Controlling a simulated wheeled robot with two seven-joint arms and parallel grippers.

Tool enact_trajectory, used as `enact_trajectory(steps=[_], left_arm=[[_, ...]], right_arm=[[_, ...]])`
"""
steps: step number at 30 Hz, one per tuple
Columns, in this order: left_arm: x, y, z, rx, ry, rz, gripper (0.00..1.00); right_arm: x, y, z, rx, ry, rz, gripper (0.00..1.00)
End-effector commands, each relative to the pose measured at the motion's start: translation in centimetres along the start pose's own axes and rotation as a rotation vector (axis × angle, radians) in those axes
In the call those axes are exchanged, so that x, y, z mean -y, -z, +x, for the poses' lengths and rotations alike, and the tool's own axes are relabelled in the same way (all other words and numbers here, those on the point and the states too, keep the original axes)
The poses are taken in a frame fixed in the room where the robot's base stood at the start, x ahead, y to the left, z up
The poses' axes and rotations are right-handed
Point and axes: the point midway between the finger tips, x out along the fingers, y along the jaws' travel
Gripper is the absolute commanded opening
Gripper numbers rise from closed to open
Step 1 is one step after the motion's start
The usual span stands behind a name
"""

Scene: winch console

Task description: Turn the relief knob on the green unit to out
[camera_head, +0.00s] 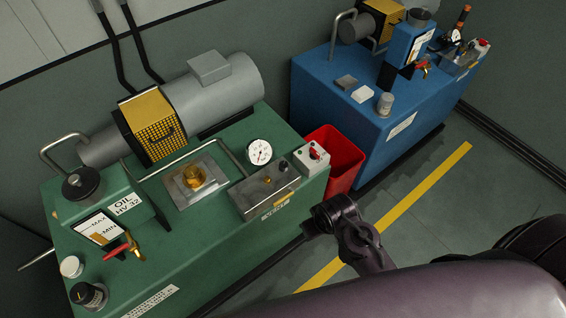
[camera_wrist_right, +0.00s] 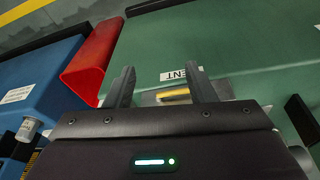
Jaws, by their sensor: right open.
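The green unit (camera_head: 215,245) stands at the left in the head view and fills the right of the right wrist view (camera_wrist_right: 230,40). I cannot tell for sure which is the relief knob, and no "out" marking is readable. My right gripper (camera_wrist_right: 165,88) is open and empty, pointing at the unit's labelled edge, with a yellow strip (camera_wrist_right: 172,95) seen between its fingers. It appears apart from the block. My left gripper is out of view.
A pressure gauge (camera_head: 259,152) and a grey switch box (camera_head: 312,159) with a red control sit near the block. A red bin (camera_head: 340,160) stands between the green unit and a blue unit (camera_head: 335,95). A yellow line (camera_head: 400,207) crosses open floor.

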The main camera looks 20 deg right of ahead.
Motion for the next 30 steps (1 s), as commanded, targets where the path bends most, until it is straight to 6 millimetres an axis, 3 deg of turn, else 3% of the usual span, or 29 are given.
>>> enact_trajectory(steps=[1,4,6,9,20,30], left_arm=[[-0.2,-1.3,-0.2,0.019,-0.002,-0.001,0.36],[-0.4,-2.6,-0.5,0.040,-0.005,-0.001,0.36],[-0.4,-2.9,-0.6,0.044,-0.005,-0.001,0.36],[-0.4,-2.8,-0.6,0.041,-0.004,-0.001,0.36],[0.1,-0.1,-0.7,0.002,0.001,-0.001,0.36],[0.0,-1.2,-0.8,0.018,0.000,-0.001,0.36]], right_arm=[[-0.2,1.0,-1.6,-0.011,-0.003,0.003,0.50],[-0.7,2.7,-4.4,-0.013,-0.009,0.010,0.50],[-1.1,4.1,-5.6,-0.008,-0.013,0.018,0.50],[-1.6,5.5,-5.8,0.006,-0.016,0.025,0.50],[-2.9,11.3,-2.6,0.068,-0.015,0.049,0.50],[-3.3,20.6,2.4,0.175,0.011,0.052,0.50]])
